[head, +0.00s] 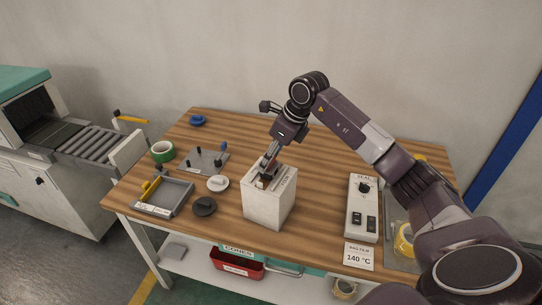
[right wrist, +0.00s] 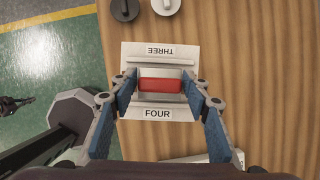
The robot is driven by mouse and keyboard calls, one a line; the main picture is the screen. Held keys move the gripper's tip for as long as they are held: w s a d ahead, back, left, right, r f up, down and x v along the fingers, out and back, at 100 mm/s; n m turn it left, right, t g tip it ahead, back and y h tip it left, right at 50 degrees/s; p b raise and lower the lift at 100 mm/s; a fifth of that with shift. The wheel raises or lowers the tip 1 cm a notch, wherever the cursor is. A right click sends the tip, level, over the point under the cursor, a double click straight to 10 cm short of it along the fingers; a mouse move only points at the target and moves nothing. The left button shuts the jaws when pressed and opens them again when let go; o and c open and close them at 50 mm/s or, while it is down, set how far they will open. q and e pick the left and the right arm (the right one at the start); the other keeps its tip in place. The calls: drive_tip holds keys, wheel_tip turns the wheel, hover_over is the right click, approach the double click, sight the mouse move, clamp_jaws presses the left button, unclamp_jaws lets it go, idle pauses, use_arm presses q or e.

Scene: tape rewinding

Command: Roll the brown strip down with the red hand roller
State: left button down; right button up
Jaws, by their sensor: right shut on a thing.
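My right gripper (head: 268,176) reaches down onto the top of a white box (head: 268,206) on the table. In the right wrist view its two blue-padded fingers (right wrist: 161,88) are closed on the ends of a red block-like part, which I take to be the red hand roller (right wrist: 160,85). The roller is over the middle of the box top, between the labels THREE and FOUR. I cannot make out the brown strip. A small dark forked shape (right wrist: 15,103) at the left edge of the right wrist view looks like my left gripper; its jaws are unclear.
Left of the box are a white disc (head: 217,183), a black disc (head: 204,206), a grey tray (head: 181,205) and a grey plate with pegs (head: 203,161). A switch box (head: 362,207) and a 140 °C card (head: 358,257) are at right. Bare wood lies between.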

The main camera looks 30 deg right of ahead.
drive_tip(key=shift+s+a+f, duration=0.1)
drive_tip(key=shift+s+a, duration=0.1)
drive_tip(key=shift+a, duration=0.05)
drive_tip(key=shift+d, duration=0.1)
drive_tip(key=shift+w+d, duration=0.45)
drive_tip(key=shift+d, duration=0.25)
drive_tip(key=shift+w+d, duration=0.4)
drive_tip(key=shift+d, duration=0.25)
drive_tip(key=shift+a, duration=0.15)
drive_tip(key=shift+o, duration=0.2)
drive_tip(key=shift+s+a, duration=0.4)
drive_tip(key=shift+a, duration=0.25)
drive_tip(key=shift+s+a, duration=0.4)
drive_tip(key=shift+a, duration=0.25)
